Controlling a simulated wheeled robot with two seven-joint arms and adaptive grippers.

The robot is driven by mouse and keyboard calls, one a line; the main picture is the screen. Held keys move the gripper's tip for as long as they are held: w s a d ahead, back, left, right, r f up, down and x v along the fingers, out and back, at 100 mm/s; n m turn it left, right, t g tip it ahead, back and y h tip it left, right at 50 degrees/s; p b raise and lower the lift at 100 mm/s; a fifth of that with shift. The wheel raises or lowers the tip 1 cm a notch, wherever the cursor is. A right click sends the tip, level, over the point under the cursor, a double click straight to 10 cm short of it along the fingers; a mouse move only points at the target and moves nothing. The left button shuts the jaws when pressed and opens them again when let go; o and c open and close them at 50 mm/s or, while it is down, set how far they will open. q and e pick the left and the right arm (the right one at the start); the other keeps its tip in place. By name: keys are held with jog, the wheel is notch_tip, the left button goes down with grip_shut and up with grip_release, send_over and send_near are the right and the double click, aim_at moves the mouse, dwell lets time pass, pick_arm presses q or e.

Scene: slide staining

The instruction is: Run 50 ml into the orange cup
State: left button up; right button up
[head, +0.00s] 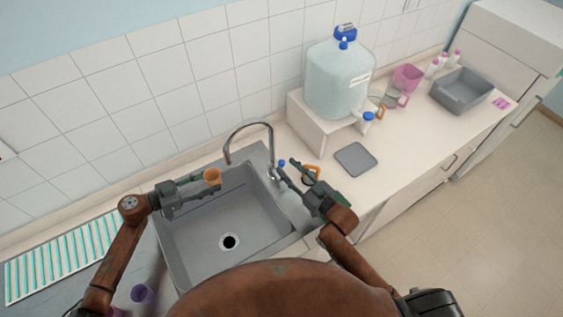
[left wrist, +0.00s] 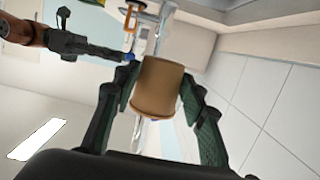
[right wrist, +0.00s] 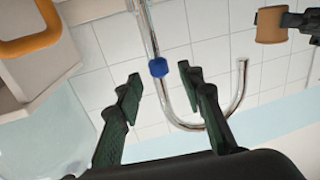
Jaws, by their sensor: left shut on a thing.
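The orange cup (head: 212,175) is held by my left gripper (head: 204,181) over the sink's upper left part, left of the faucet spout. The left wrist view shows the cup (left wrist: 158,88) between both fingers. My right gripper (head: 287,166) is open at the faucet (head: 252,126). In the right wrist view the faucet's blue knob (right wrist: 158,67) lies in line with the gap between the fingertips; I cannot tell whether they touch it. The cup's inside is not visible.
An orange handle (head: 313,170) is close beside the right gripper. A grey plate (head: 356,159) lies to its right. A large water jug (head: 338,80) with a tap stands on a white stand (head: 300,118). A purple cup (head: 143,294) stands lower left.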

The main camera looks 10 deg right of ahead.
aim_at(284, 164)
jog(key=shift+x, duration=2.1)
grip_shut()
